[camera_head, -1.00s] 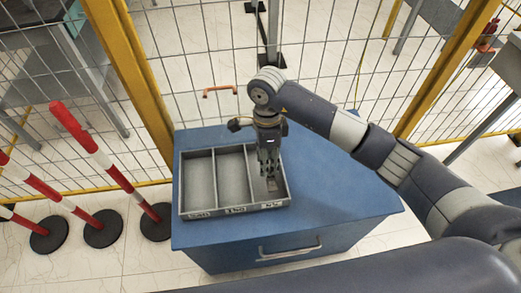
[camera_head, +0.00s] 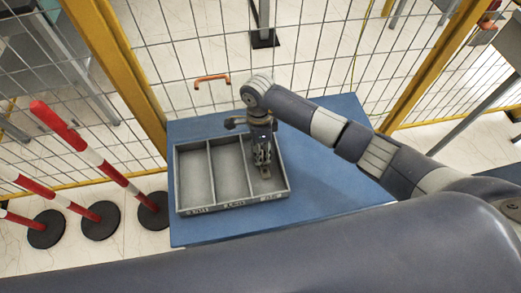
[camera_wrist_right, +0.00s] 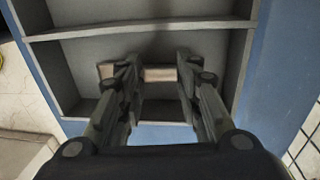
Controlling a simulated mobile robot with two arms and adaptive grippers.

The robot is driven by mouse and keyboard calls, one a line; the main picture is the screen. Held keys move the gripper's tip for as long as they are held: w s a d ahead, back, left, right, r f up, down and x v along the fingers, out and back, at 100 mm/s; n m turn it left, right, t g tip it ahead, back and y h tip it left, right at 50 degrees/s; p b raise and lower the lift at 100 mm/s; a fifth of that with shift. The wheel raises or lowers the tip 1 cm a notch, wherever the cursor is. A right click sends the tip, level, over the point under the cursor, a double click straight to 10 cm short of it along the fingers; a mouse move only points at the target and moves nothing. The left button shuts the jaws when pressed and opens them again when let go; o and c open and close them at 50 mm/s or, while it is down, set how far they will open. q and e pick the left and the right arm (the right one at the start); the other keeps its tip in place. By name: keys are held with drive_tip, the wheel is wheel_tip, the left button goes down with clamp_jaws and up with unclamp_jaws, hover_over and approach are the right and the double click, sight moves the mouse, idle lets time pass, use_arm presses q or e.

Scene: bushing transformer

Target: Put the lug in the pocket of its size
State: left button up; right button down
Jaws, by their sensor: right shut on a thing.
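The grey tray (camera_head: 231,205) has three long pockets side by side, with small markings on its front rim that I cannot read. My right gripper (camera_head: 263,160) points down into the rightmost pocket in the head view. It is shut on the lug, a small tan piece that shows between the fingers in the wrist view (camera_wrist_right: 160,74). One end of the lug sticks out past the left finger there. The fingers hide part of it, and I cannot tell whether it touches the pocket floor. The other two pockets look empty. My left gripper is not in view.
The tray stands on a blue cabinet (camera_head: 330,190) with free top to the right. A wire mesh fence (camera_head: 320,60) with yellow posts (camera_head: 120,75) stands behind. Red-and-white posts (camera_head: 85,145) on black bases stand at the left. A dark arm link of mine fills the bottom.

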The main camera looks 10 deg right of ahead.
drive_tip(key=shift+f, duration=0.25)
drive_tip(key=shift+f, duration=0.1)
drive_tip(key=c, duration=1.2)
unclamp_jaws()
drive_tip(key=shift+o, duration=0.2)
wheel_tip(320, 180, up, 12)
drive_tip(key=w+p, duration=0.1)
drive_tip(key=p, duration=0.5)
drive_tip(key=shift+w+p, duration=0.25)
drive_tip(key=shift+p, duration=0.05)
